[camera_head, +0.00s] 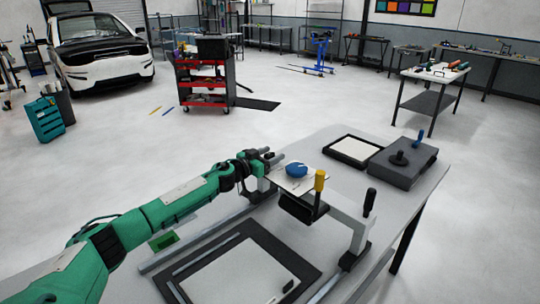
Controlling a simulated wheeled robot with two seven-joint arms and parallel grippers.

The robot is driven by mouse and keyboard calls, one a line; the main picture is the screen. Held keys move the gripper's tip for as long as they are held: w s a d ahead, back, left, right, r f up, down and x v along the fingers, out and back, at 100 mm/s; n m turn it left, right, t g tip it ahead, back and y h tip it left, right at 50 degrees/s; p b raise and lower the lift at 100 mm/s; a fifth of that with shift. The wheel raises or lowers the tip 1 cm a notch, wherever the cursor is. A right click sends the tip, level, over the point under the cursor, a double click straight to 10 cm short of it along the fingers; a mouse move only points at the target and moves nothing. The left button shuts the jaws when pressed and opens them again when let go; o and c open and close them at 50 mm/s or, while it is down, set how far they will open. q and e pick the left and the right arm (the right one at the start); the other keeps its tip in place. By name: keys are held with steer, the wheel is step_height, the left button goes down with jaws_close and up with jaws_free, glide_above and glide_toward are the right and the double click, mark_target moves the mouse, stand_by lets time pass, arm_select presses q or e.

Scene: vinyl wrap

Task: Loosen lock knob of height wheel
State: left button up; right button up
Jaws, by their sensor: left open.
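A white gantry-like fixture (338,211) stands on the grey table. It carries a round blue knob or wheel (297,170) on a pale plate, an upright yellow-topped knob (320,181) and an upright black handle (370,201). Which of these is the lock knob I cannot tell for sure. My left gripper (272,160), at the end of the green arm, is open just left of the blue knob, at the pale plate's edge. It looks apart from the yellow knob. The fingers are small and partly dark against the plate. My right gripper is out of view.
A framed white sheet (225,275) lies on the table (320,145) in front. A black-framed panel (352,150) and a dark box with knobs (403,163) stand at the back right. A red tool cart (203,85) stands on the floor beyond. The floor between is mostly clear.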

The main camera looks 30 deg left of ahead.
arm_select(q)
steer(key=shift+c, duration=0.2)
steer(key=c, duration=0.9)
steer(key=y+p, duration=0.1)
steer(key=n+p, duration=0.1)
steer(key=shift+d+r+t+y+p, duration=0.1)
steer(key=shift+r+t+y+p, duration=0.1)
steer(key=shift+t+y+p, duration=0.15)
steer(key=shift+f+n+y+p, duration=0.15)
steer(key=shift+n+y+p, duration=0.3)
steer(key=shift+n+y, duration=0.55)
steer(key=shift+f+y, duration=0.1)
steer(key=shift+y, duration=0.45)
steer(key=shift+f+n+y+b, duration=0.1)
steer(key=shift+n+y+b, duration=0.3)
steer(key=shift+n+y, duration=0.5)
steer(key=shift+n+y+b, duration=0.5)
steer(key=shift+y+b, duration=0.05)
steer(key=shift+y, duration=0.65)
steer(key=shift+r, duration=0.2)
